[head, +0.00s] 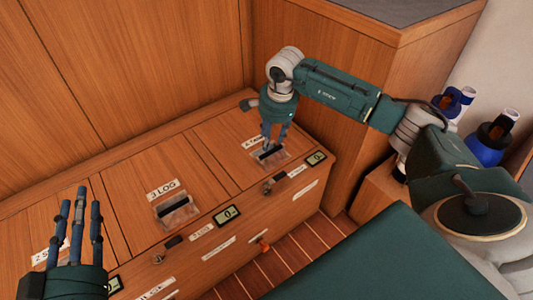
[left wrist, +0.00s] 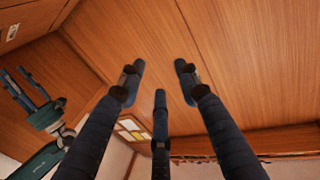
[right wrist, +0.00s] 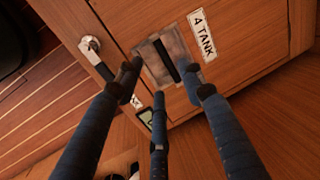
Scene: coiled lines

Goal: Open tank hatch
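The tank hatch (head: 222,143) is a wooden lid, lying closed in the bench top. Its label "4 TANK" (right wrist: 203,35) sits beside a clear recessed plate with a black bar handle (right wrist: 167,60). The handle also shows in the head view (head: 271,153). My right gripper (head: 273,140) points down at the handle. In the right wrist view its fingers (right wrist: 160,78) are spread on both sides of the bar, apart from each other; contact cannot be told. My left gripper (head: 79,205) is open and empty above the bench's left end, fingers also spread in its wrist view (left wrist: 157,85).
The "3 LOG" hatch with its black handle (head: 177,205) lies left of the tank hatch. Small displays (head: 228,214) and metal latches (head: 168,243) line the front edge. A wooden cabinet (head: 350,95) rises behind my right arm. Blue bottles (head: 490,140) stand at the right.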

